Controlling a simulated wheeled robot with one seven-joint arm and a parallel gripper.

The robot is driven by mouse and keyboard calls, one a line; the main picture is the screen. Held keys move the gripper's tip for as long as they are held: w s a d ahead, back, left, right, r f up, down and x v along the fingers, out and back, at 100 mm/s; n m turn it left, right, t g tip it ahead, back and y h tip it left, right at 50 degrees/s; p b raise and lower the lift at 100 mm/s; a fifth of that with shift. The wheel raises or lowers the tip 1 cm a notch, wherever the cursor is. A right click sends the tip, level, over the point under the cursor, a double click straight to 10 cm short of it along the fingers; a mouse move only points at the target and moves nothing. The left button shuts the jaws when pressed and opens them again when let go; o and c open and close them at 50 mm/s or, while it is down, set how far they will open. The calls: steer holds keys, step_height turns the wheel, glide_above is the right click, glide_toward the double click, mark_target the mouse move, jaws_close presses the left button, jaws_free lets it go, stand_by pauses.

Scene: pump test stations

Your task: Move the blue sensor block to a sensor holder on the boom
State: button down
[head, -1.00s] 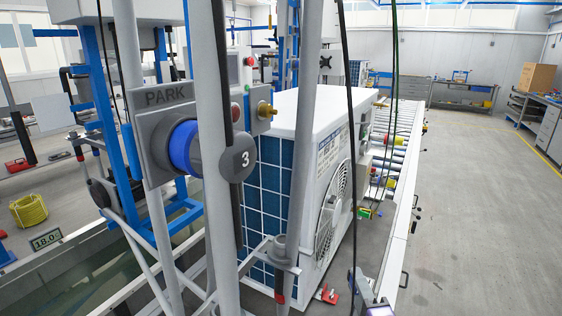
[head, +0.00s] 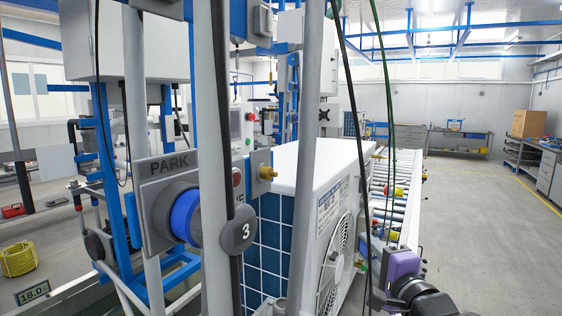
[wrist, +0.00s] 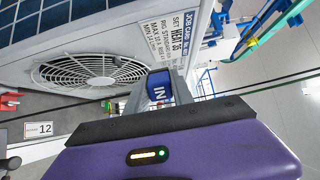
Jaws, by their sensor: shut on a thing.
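In the wrist view my gripper (wrist: 163,98) is shut on a blue block (wrist: 160,86) with white "IN" lettering, held between its grey fingers. The block is off any surface, in front of the white unit with the fan grille (wrist: 92,68). I cannot make out a boom or a sensor holder for certain.
A grey PARK plate (head: 150,192) with a blue round part (head: 185,215) and a "3" disc stands close in front, beside grey posts (head: 215,130). Dark and green cables hang near my gripper. A roller conveyor (head: 400,175) runs behind; the floor at right is clear.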

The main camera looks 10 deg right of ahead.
step_height(320, 180, up, 20)
steer(key=a+f+n+y, duration=0.1)
steer(key=a+n+y, duration=0.15)
steer(key=y, duration=0.25)
steer(key=s+a+r+n+g+y, duration=0.2)
steer(key=s+a+r, duration=0.15)
steer(key=r, duration=0.45)
steer(key=s+a+r+n+g+y, duration=0.1)
steer(key=s+a+r+n+y, duration=0.1)
steer(key=s+r, duration=0.35)
steer(key=s+a+r+n+g+y, duration=0.3)
steer(key=s+a+r+y, duration=0.1)
steer(key=s+a+r, duration=0.55)
steer(key=s+a+f+g, duration=0.1)
steer(key=s+a, duration=0.5)
steer(key=s, duration=0.4)
steer(key=shift+f+y, duration=0.15)
steer(key=shift+y, duration=0.15)
steer(key=shift+x, duration=2.85)
steer(key=shift+w+a, duration=0.25)
steer(key=shift+a, duration=0.1)
